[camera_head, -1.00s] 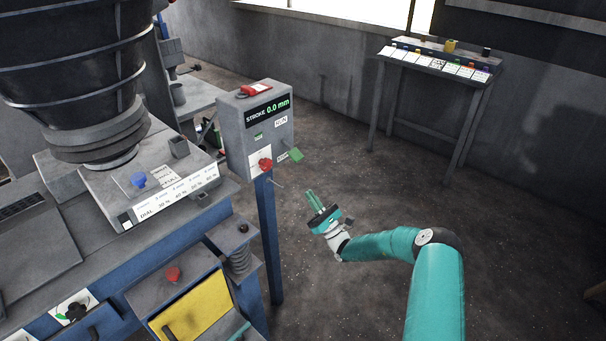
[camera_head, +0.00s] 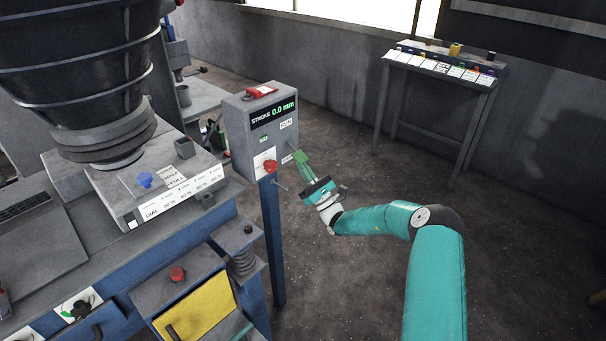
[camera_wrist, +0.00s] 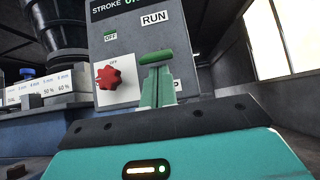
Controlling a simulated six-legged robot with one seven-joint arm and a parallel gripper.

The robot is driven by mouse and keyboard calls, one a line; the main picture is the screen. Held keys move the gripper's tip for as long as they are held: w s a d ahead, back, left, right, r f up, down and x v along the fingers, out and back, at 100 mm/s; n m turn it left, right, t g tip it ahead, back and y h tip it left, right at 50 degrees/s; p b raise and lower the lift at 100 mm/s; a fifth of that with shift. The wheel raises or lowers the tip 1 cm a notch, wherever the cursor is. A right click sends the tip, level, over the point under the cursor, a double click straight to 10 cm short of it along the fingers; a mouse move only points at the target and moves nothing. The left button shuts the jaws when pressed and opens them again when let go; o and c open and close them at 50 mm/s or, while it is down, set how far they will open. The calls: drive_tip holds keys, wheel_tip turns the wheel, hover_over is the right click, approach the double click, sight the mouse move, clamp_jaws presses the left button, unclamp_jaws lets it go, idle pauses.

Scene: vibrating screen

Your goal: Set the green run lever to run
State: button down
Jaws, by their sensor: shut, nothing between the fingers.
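The green run lever (camera_head: 299,157) sticks out from the right part of the grey control box (camera_head: 238,150), below the RUN label and near the lower label. In the wrist view its green handle (camera_wrist: 156,57) lies level just past my fingertips, between the RUN label (camera_wrist: 155,18) and a mostly hidden label ending in P (camera_wrist: 179,85). My gripper (camera_head: 308,169) is shut and empty, its green fingers pointing at the lever from the lower right. It also shows in the wrist view (camera_wrist: 157,75). I cannot tell whether the fingertips touch the handle.
A red knob (camera_wrist: 109,76) sits left of the lever on the box face, and a red part (camera_head: 262,91) is on top. The display (camera_head: 272,112) reads STROKE 0.0 mm. The blue post (camera_head: 272,240) carries the box. The floor to the right is clear up to a side table (camera_head: 440,72).

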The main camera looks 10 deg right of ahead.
idle(0.4)
drive_tip(key=shift+s+d+r+g, duration=0.1)
drive_tip(key=shift+s+r+g, duration=0.05)
drive_tip(key=shift+r+g, duration=0.15)
drive_tip(key=shift+s+d+r+h, duration=0.1)
drive_tip(key=shift+d+r+h, duration=0.05)
drive_tip(key=shift+h, duration=0.15)
wheel_tip(320, 180, up, 7)
drive_tip(key=s+d+g+h, duration=0.1)
drive_tip(key=g+h, duration=0.4)
drive_tip(key=g, duration=0.2)
drive_tip(key=shift+s+g, duration=0.3)
drive_tip(key=shift+d, duration=0.1)
